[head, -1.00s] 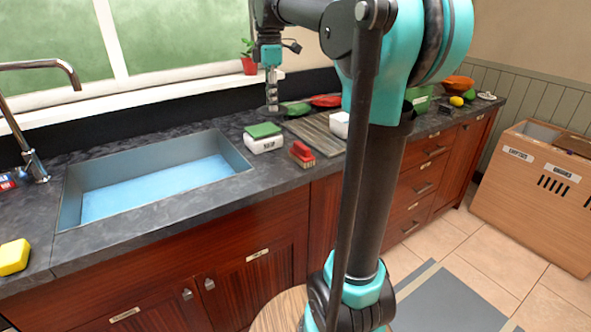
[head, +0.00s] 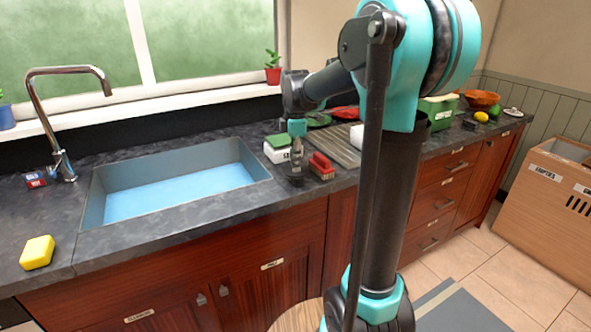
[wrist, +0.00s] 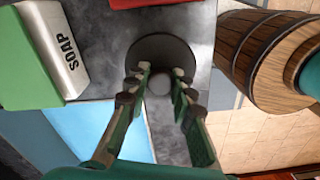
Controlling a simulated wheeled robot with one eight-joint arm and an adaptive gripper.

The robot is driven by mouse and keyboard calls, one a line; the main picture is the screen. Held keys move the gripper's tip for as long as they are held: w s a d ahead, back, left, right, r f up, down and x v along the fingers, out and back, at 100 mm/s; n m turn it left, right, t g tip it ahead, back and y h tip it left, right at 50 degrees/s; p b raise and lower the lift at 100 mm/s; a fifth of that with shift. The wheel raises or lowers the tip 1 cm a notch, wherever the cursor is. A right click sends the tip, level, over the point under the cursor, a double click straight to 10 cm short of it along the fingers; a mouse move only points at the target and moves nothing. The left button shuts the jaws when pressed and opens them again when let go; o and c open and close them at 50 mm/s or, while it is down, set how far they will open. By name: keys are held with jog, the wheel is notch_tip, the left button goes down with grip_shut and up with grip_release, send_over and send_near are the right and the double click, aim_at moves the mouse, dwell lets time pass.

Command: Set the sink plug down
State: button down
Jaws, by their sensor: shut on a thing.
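The sink plug (wrist: 176,46) is a dark round disc with a pale knob, seen in the wrist view between my fingertips. The plug is over the grey countertop (wrist: 109,30), to the right of the sink (head: 99,196). I cannot tell whether it touches the counter. In the head view the plug is too small and dark to make out clearly.
The white soap box with a green top (head: 276,151) is close on the left. A red brush (head: 321,166) is close on the right, with a grooved board (head: 345,150) behind. A wooden barrel-like stool (wrist: 240,50) stands below the counter's front edge. A yellow sponge (head: 37,252) lies far left.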

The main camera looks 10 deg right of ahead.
jog(key=shift+f, duration=1.45)
jog(key=shift+f, duration=0.1)
jog(key=c, duration=1.3)
grip_release()
notch_tip(320, 180, up, 12)
jog(key=shift+r, duration=0.15)
